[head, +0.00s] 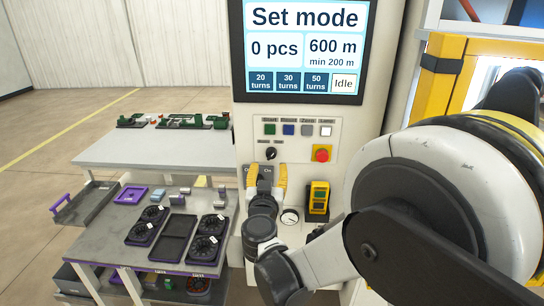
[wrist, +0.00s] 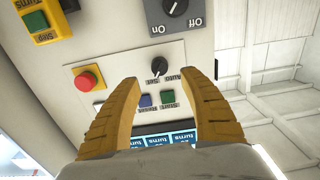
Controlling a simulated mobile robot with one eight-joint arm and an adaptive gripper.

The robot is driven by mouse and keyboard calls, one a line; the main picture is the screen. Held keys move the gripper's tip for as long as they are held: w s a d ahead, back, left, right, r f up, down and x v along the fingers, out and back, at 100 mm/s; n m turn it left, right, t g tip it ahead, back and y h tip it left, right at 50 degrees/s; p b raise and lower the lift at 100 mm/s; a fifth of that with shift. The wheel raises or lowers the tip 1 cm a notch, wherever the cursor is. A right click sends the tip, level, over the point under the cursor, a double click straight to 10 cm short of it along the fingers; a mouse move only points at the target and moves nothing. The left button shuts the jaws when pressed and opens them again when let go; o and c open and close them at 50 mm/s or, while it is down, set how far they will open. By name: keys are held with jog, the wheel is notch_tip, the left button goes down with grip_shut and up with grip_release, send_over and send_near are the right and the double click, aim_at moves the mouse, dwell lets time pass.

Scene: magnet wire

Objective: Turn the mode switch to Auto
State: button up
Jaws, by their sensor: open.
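The mode switch (head: 271,154) is a small black rotary knob on the pale control panel, below the row of buttons. Its small labels are too blurred to read surely in the head view. It also shows upside down in the wrist view (wrist: 158,67), between my two yellow fingers and beyond their tips. My gripper (head: 267,173) is open and empty, in front of the cabinet just below the knob in the head view. In the wrist view my gripper (wrist: 161,80) has a finger on each side of the knob's line, with no contact visible.
The screen (head: 305,50) reads "Set mode" and "Idle". A red stop button (head: 321,154) sits right of the knob. A larger Off/On switch (wrist: 175,7) and a yellow pendant (head: 318,197) are nearby. Colored buttons (head: 288,130) lie above the knob. A tray-laden table (head: 120,215) stands left.

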aim_at(271, 157)
jog(key=w+b, duration=0.1)
jog(key=w, duration=0.7)
jog(key=shift+d, duration=0.15)
grip_shut()
